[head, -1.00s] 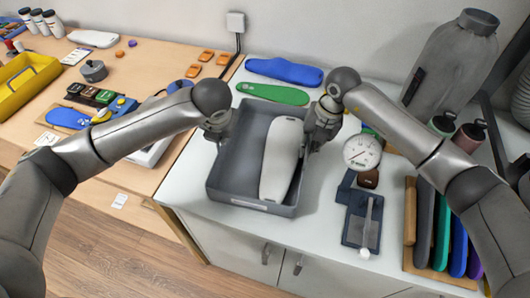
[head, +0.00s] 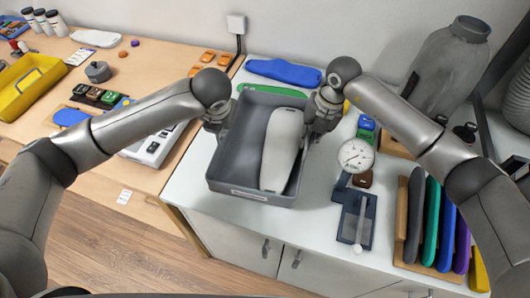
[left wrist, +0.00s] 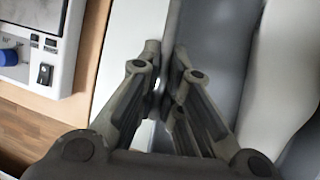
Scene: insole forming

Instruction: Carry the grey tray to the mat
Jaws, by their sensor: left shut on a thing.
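The grey tray (head: 262,195) is a deep rectangular box over the white counter, with a long white insole-shaped piece (head: 281,150) lying in it. It hides much of the green insole behind it, and looks raised. My left gripper (head: 217,122) is shut on the tray's left rim. In the left wrist view, the fingers (left wrist: 165,85) close around the rim, with the white piece (left wrist: 285,70) to the right. My right gripper (head: 316,128) is at the tray's right rim, but its fingertips are hidden. I cannot make out the mat.
A dial gauge (head: 356,156) stands close right of the tray, near a rack of coloured insoles (head: 431,220). A blue insole (head: 284,71) lies behind. On the wooden table at left are a white device (head: 152,148) and a yellow bin (head: 28,85).

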